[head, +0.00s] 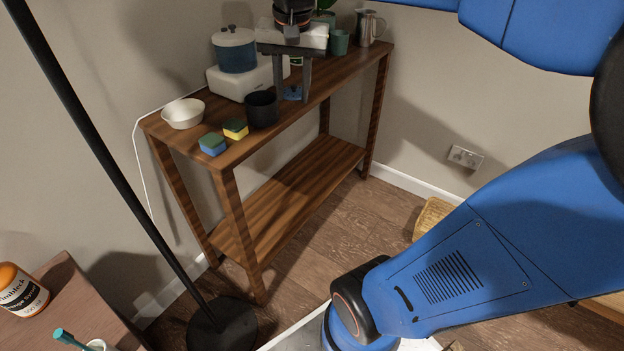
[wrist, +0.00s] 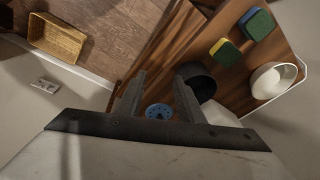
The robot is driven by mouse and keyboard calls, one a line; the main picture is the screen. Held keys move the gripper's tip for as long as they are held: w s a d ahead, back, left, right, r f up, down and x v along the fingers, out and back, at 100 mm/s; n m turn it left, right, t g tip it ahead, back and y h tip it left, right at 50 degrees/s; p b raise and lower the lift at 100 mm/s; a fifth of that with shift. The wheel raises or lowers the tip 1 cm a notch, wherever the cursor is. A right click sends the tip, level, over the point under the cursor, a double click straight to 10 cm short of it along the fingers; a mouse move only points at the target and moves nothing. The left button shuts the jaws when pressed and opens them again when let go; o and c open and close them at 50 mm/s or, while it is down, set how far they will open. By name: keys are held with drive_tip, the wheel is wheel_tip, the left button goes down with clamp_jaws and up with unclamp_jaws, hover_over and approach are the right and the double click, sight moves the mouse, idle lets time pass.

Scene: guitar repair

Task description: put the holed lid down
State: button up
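The holed lid (wrist: 159,111) is a small blue disc with holes, seen through the gap between my fingers in the wrist view. In the head view the lid (head: 293,93) shows low between the fingers, apparently lying flat on the wooden table's top (head: 225,157). My gripper (head: 293,92) points down over the table, its fingers apart. In the wrist view my gripper (wrist: 159,76) shows clear gaps on both sides of the lid, with nothing gripped. Part of the lid's surroundings is hidden by the fingers.
A black cup (head: 262,109) stands close to the left of the fingers. Two sponges (head: 213,144) and a white bowl (head: 183,113) are further left. A blue pot (head: 235,52) sits on a white box (head: 246,80) behind. A metal jug (head: 369,27) stands far right.

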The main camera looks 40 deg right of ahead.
drive_tip(key=s+a+f+n+t, duration=0.1)
drive_tip(key=s+a+f+n, duration=0.1)
drive_tip(key=s+f+n, duration=0.2)
drive_tip(key=s+a+f+n+t, duration=0.1)
drive_tip(key=s+a+f+n, duration=0.2)
drive_tip(key=s+f, duration=0.6)
drive_tip(key=shift+s+a+n+t+y, duration=0.35)
drive_tip(key=shift+s+n, duration=0.35)
drive_tip(key=shift+s, duration=0.45)
